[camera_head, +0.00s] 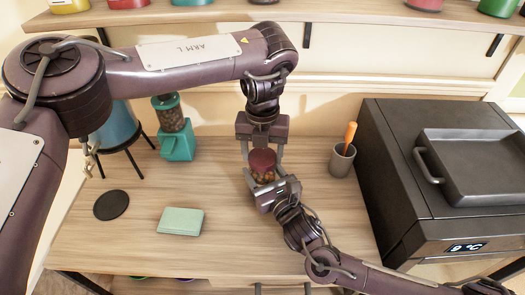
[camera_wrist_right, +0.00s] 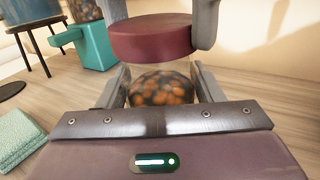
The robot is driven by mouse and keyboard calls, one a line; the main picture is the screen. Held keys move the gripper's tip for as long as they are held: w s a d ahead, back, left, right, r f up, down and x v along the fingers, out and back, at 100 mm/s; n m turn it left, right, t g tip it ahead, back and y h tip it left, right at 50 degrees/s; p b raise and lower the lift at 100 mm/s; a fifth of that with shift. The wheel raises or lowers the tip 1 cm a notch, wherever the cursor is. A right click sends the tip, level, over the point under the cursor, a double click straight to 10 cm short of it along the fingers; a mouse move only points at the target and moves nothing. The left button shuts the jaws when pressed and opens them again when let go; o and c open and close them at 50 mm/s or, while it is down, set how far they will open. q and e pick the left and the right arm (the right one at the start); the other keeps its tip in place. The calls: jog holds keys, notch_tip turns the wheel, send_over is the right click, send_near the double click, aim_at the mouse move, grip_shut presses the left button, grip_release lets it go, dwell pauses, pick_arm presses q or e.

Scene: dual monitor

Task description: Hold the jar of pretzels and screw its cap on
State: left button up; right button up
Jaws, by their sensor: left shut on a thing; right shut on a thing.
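The glass jar of pretzels (camera_head: 264,176) stands upright at the middle of the table; its brown contents also show in the right wrist view (camera_wrist_right: 162,92). My right gripper (camera_head: 268,186) is shut on the jar's body, with a finger on each side. The dark red cap (camera_head: 262,159) is level over the jar's mouth, and it is large in the right wrist view (camera_wrist_right: 152,38). My left gripper (camera_head: 263,152) points down from above and is shut on the cap's sides. I cannot tell whether the cap touches the jar's rim or its thread.
A grey cup (camera_head: 341,161) with an orange-handled tool stands to the right, beside a dark appliance (camera_head: 430,235). A teal grinder (camera_head: 177,143), a black disc (camera_head: 111,205) and a folded green cloth (camera_head: 181,221) are to the left. A shelf (camera_head: 235,14) runs above.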

pick_arm(q)
jog(key=shift+f, duration=0.55)
